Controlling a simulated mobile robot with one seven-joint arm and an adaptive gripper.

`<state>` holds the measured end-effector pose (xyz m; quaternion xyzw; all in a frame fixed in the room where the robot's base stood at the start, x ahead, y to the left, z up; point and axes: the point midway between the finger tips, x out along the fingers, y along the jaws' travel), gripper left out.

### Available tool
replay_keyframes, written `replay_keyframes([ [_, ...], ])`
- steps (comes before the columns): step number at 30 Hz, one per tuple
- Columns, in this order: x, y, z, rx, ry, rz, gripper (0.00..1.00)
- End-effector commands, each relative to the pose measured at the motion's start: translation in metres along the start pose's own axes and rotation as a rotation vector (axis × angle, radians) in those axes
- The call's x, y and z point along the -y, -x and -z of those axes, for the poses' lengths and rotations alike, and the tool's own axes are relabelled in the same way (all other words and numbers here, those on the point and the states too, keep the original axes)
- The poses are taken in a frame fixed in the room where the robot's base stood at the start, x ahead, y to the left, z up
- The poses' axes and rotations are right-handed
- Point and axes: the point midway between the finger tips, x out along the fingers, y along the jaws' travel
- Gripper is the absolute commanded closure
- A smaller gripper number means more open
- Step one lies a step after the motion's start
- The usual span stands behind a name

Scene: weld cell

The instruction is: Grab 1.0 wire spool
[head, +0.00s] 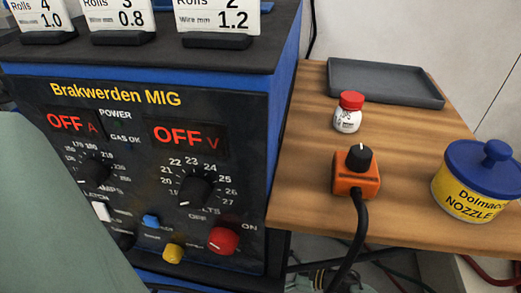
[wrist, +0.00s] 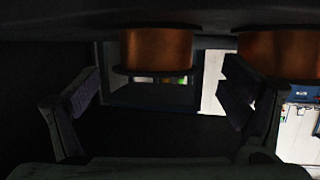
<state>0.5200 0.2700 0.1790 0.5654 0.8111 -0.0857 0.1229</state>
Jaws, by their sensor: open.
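In the wrist view a copper-coloured wire spool (wrist: 156,48) with dark flanges hangs at the top centre, ahead of my gripper and between the lines of its two fingers. A second copper spool (wrist: 282,52) is at the upper right, beyond the right finger. No size label shows on either spool there. My gripper (wrist: 165,97) is open, its fingers apart and empty. In the head view the gripper and spools are not seen. A card reading Rolls 4, wire mm 1.0 (head: 41,14) stands at the top left on the welding machine.
The Brakwerden MIG welder (head: 225,120) fills the left of the head view. Cards for 0.8 (head: 120,14) and 1.2 (head: 222,14) stand on it. A wooden table (head: 300,180) at right bears a grey tray (head: 385,85), a red-capped bottle (head: 348,112), an orange device (head: 352,182) and a nozzle tub (head: 470,195).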

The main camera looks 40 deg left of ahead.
Motion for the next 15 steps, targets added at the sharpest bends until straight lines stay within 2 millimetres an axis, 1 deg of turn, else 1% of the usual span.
replay_keyframes([
  [1, 0.000, -0.009, 0.000, -0.003, 0.000, 0.003, 0.09],
  [7, -0.004, -0.037, 0.001, -0.001, 0.000, 0.002, 0.09],
  [9, -0.004, -0.041, 0.001, 0.000, 0.000, 0.000, 0.09],
  [15, -0.004, -0.041, 0.001, 0.000, 0.000, 0.000, 0.09],
])
